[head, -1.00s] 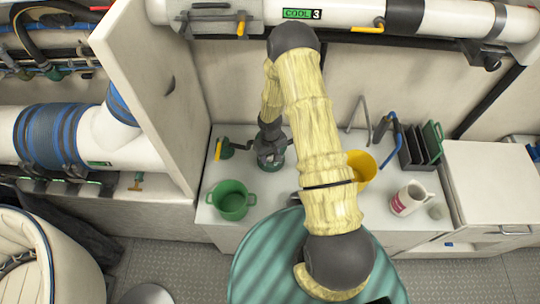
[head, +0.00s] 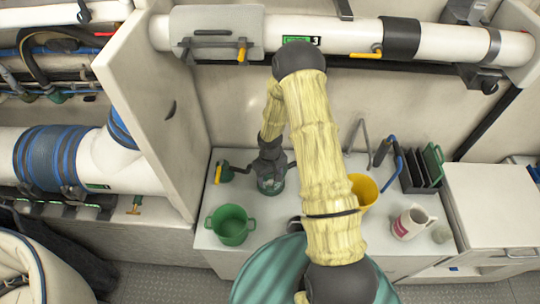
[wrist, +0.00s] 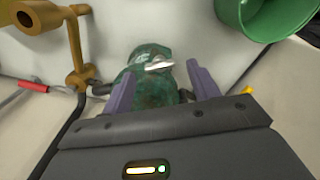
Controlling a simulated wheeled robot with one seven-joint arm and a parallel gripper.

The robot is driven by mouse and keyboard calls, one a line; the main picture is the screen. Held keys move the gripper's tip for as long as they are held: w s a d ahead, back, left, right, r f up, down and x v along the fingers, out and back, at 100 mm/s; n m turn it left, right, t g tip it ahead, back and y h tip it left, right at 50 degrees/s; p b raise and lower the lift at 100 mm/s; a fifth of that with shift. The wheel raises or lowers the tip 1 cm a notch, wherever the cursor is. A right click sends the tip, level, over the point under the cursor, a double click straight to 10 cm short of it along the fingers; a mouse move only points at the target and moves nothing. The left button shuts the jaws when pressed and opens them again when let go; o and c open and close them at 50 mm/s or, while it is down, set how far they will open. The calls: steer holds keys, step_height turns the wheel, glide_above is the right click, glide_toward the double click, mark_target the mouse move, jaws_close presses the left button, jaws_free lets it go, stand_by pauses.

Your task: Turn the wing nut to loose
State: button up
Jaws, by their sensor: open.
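A pale metal wing nut (wrist: 158,66) sits on top of a translucent green housing (wrist: 155,88) in the wrist view. In the head view the green housing (head: 271,185) stands on the white counter, and the wing nut is hidden under my gripper. My gripper (wrist: 160,72) is open. Its two purple fingers lie on either side of the nut and housing in the picture, with a visible gap on each side. I cannot tell how far the fingertips are from the nut in depth.
A green mug (head: 231,226) stands left of the housing, near a yellow-handled valve (head: 222,172). To the right are a yellow cup (head: 363,192), a black rack (head: 420,172) and a white jug (head: 411,222). A white pipe (head: 345,36) runs above; a tall panel rises at left.

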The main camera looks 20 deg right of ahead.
mark_target(272, 179)
step_height(272, 179, up, 15)
steer(key=b, duration=0.2)
stand_by(0.3)
steer(key=shift+c, duration=0.2)
steer(key=shift+f+b, duration=0.1)
steer(key=shift+b, duration=0.2)
steer(key=c, duration=0.4)
steer(key=shift+o, duration=0.2)
steer(key=m+b, duration=1)
steer(key=b, duration=0.6)
steer(key=shift+m, duration=0.4)
